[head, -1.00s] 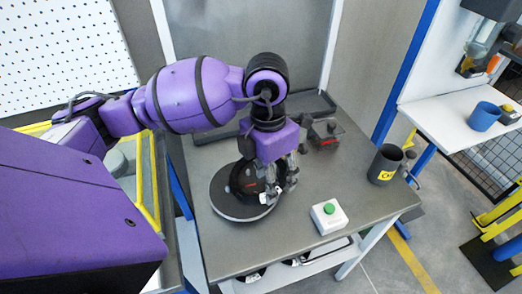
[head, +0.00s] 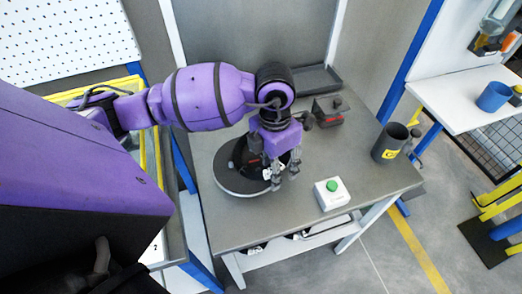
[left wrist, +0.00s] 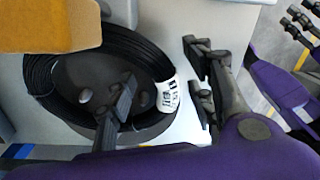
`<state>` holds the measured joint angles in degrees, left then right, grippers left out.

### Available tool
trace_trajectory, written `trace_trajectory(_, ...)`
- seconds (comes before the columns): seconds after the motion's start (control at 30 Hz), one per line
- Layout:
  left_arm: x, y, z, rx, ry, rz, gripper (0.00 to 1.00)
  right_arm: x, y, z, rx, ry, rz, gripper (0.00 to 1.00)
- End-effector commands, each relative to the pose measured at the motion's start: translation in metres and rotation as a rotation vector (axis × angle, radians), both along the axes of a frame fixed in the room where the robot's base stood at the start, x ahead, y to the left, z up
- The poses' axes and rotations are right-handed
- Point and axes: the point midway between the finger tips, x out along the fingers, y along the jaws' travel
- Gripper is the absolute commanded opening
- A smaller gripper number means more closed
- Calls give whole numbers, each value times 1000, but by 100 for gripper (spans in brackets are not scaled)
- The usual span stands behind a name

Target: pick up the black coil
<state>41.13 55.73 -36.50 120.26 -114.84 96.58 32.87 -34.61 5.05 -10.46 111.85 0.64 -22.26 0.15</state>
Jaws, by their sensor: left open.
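The black coil (head: 238,158) lies on a round dark turntable (head: 232,190) on the grey table. In the left wrist view the coil (left wrist: 125,48) is a ring of black strands with a white printed label (left wrist: 167,95) on its right side. My left gripper (head: 283,174) hangs over the coil's right side in the head view. In the left wrist view it (left wrist: 160,85) is open, with one finger over the coil's middle and the others beyond its outer edge, near the label. I cannot tell whether the fingers touch the coil.
A white box with a green button (head: 331,193) stands right of the turntable. A dark cup with a yellow label (head: 389,143) stands at the table's right edge. A small black and red device (head: 328,110) and a tray (head: 312,82) are behind.

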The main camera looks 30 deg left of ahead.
Motion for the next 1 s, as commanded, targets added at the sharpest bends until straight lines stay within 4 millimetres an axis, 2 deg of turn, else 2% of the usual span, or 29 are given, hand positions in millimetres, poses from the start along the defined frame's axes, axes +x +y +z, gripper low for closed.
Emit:
trace_trajectory(0.1, 0, 0, 0, 0, 0, 0, 49, 2, 2, 1, 4, -3, -2, 37)
trace_trajectory(0.47, 0, 0, 1, 0, 0, 0, 2, 10, 3, 3, 5, -15, 1, 37)
trace_trajectory(1.0, 1, 1, 2, 0, -1, 0, 0, 0, -2, 0, -6, 1, 5, 37)
